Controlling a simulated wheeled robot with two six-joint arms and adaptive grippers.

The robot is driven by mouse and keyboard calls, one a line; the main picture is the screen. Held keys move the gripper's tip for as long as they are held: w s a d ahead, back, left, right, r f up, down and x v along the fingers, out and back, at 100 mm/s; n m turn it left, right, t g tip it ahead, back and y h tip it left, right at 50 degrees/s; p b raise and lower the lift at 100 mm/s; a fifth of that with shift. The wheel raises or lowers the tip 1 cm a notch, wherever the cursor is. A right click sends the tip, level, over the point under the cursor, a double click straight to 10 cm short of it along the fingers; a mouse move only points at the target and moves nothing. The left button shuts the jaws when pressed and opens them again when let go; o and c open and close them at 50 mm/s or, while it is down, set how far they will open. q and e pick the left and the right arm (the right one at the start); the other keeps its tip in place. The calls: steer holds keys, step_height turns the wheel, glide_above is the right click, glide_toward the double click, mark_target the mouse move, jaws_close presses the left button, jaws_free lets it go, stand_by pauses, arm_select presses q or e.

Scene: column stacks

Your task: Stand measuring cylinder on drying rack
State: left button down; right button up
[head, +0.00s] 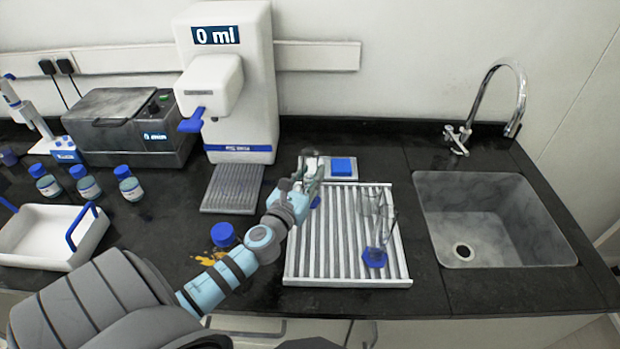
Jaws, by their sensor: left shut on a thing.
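My left gripper (313,172) is shut on a measuring cylinder, over the back left part of the drying rack. The gripper hides most of this cylinder; a bit of its blue foot (316,202) shows just below the fingers. I cannot tell whether the foot touches the rack. The drying rack (345,282) is white and slatted and lies on the black counter. Clear glassware with a blue foot (374,258) stands on its right part, with more clear glass (370,204) behind it. My right gripper is not in view.
A sink (490,230) with a tap (520,100) is at the right. A white dispenser (228,85) stands behind, with a blue-topped pad (342,167) behind the rack. A blue-capped bottle (223,234) stands by my left arm, next to an orange spill (208,258). A white tray (45,238) is at left.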

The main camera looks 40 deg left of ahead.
arm_select(q)
steer(key=shift+f, duration=0.1)
steer(key=c, duration=1.3)
jaws_free()
steer(key=shift+s+r, duration=0.15)
steer(key=shift+r, duration=0.1)
steer(key=b+v, duration=0.1)
steer(key=v, duration=1)
steer(key=shift+s+d+b, duration=0.15)
steer(key=shift+s+b, duration=0.15)
steer(key=shift+f, duration=0.1)
